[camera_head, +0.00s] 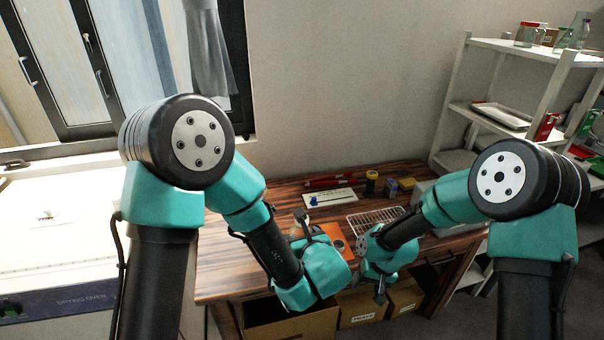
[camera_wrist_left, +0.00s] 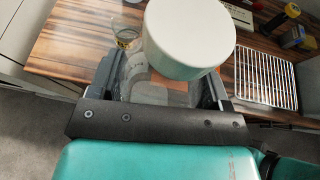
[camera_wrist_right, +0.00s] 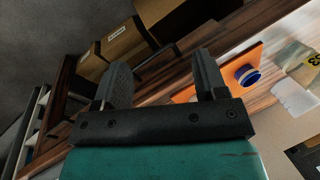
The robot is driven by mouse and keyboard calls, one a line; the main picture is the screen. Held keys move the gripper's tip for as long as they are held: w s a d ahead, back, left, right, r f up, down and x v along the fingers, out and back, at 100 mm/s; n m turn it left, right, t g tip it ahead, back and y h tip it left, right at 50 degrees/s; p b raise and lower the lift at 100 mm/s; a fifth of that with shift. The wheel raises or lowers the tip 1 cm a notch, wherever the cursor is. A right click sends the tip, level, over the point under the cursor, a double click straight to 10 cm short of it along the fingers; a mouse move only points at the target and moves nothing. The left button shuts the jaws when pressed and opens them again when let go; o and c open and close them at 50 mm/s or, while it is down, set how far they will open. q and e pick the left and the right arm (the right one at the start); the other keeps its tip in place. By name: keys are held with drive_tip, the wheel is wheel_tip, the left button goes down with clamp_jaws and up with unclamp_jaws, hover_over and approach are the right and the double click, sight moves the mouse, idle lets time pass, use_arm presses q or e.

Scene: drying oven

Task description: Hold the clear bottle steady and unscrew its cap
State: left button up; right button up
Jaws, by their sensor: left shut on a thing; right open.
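The clear bottle (camera_wrist_left: 150,88) is between the fingers of my left gripper (camera_wrist_left: 158,92), which is shut on its body. Its large white cap (camera_wrist_left: 190,40) sits over the bottle's top end, nearest the camera in the left wrist view. I cannot tell whether the cap is loose. In the head view my left arm largely hides the bottle. My right gripper (camera_wrist_right: 160,82) is open, with nothing between its fingers. In the head view the right gripper (camera_head: 380,291) hangs low near the table's front edge, to the right of my left gripper and apart from it.
An orange pad (camera_wrist_right: 225,75) carries a small blue round item (camera_wrist_right: 246,75). A glass container (camera_wrist_left: 127,36) with a yellow label stands on the wooden table (camera_head: 245,255). A wire rack (camera_wrist_left: 265,80) lies to the right. Cardboard boxes (camera_head: 290,325) are under the table's front; shelves (camera_head: 530,50) stand at right.

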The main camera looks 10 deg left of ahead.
drive_tip(key=w+a+r, duration=0.5)
drive_tip(key=a+r, duration=0.2)
drive_tip(key=r, duration=0.4)
drive_tip(key=s+a+r+h, duration=0.1)
drive_tip(key=a+r, duration=0.5)
drive_tip(key=r, duration=0.6)
drive_tip(key=s+a+r+h, duration=0.2)
drive_tip(key=a+r, duration=0.4)
drive_tip(key=r, duration=0.7)
drive_tip(key=shift+s+a+r+n, duration=0.2)
drive_tip(key=shift+s+a+n, duration=0.15)
drive_tip(key=shift+s, duration=0.15)
drive_tip(key=shift+f, duration=0.1)
wheel_tip(320, 180, down, 12)
drive_tip(key=shift+r, duration=0.1)
drive_tip(key=c, duration=1.1)
drive_tip(key=n, duration=0.5)
drive_tip(key=shift+a+n, duration=0.1)
drive_tip(key=shift+n, duration=0.15)
